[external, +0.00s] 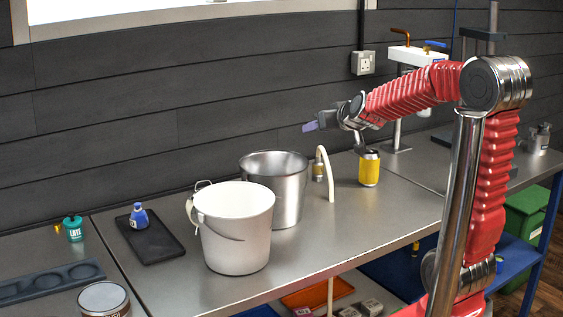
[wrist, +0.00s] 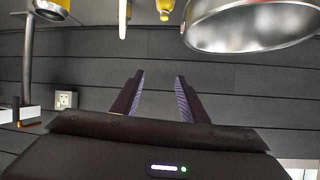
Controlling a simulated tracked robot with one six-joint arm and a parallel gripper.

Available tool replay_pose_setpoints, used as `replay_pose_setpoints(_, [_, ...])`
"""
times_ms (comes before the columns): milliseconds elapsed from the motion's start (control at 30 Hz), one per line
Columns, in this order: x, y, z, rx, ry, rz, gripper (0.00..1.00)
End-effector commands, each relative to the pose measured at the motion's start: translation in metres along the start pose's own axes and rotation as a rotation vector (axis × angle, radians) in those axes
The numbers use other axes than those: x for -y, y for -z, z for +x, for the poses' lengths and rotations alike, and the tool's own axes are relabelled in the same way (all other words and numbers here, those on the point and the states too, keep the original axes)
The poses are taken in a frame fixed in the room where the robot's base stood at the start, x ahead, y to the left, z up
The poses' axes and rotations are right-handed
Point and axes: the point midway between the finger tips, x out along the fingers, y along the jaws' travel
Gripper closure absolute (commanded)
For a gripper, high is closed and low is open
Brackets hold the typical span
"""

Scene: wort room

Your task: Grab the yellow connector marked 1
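A small yellow fitting (external: 318,172) stands on the bench between the steel pot and the white curved hose. A yellow fitting also shows at the top edge of the wrist view (wrist: 165,8), partly cut off. I cannot read a 1 on it, so I cannot confirm that it is the marked connector. A larger yellow can (external: 369,168) stands to the right of the hose; it shows at the top left in the wrist view (wrist: 50,10). My gripper (external: 308,126) is above the bench, higher than the fitting and apart from it. Its fingers (wrist: 160,76) are open with nothing between them.
The steel pot (external: 290,200) and a white bucket (external: 235,245) stand left of the fitting. The white hose (external: 328,175) rises close on its right. A dark wall (external: 200,100) runs behind the bench. A black tray (external: 152,241) with a blue bottle (external: 139,216) lies left.

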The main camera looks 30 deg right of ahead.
Motion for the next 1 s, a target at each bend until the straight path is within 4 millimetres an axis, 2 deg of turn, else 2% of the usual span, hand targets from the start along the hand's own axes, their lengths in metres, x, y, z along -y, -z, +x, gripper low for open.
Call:
replay_pose_setpoints(33, [-0.009,0.002,0.012,-0.019,-0.028,0.007,0.60])
replay_pose_setpoints(200, [-0.033,0.009,0.035,-0.080,-0.107,0.016,0.60])
replay_pose_setpoints(633, [-0.080,0.011,0.067,-0.162,-0.261,0.022,0.60])
replay_pose_setpoints(1000, [-0.082,-0.046,0.093,-0.157,-0.256,0.021,0.60])
